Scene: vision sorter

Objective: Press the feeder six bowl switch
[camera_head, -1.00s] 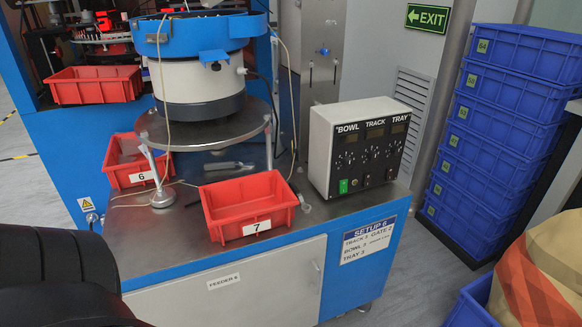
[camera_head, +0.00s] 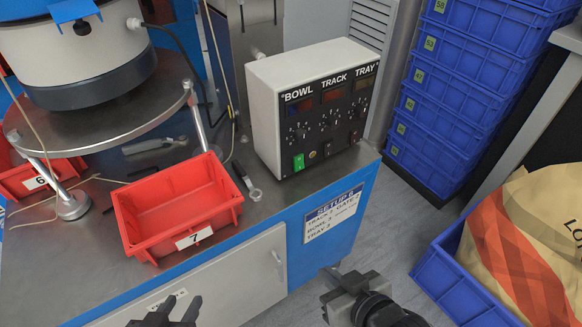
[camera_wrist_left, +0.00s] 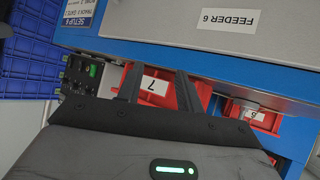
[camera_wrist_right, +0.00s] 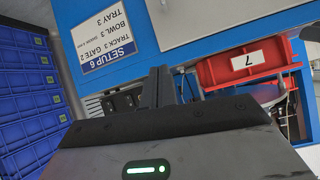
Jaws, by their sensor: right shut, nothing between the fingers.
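The control box (camera_head: 262,115) stands on the bench, with columns marked BOWL, TRACK and TRAY on its black front. The green bowl switch (camera_head: 299,162) is at the bottom of the BOWL column; a green spot on the box (camera_wrist_left: 92,70) also shows in the left wrist view. My left gripper (camera_head: 168,312) is open and empty at the bottom edge, in front of the bench and left of the box. My right gripper (camera_head: 345,284) is shut and empty, low in front of the bench's right corner. Both are apart from the box.
A red bin marked 7 (camera_head: 185,205) sits left of the box, with a metal tool (camera_head: 247,183) between them. The bowl feeder (camera_head: 80,55) and red bin 6 (camera_head: 40,178) are further left. Stacked blue crates (camera_head: 470,85) and a crate with a sack (camera_head: 520,250) stand right.

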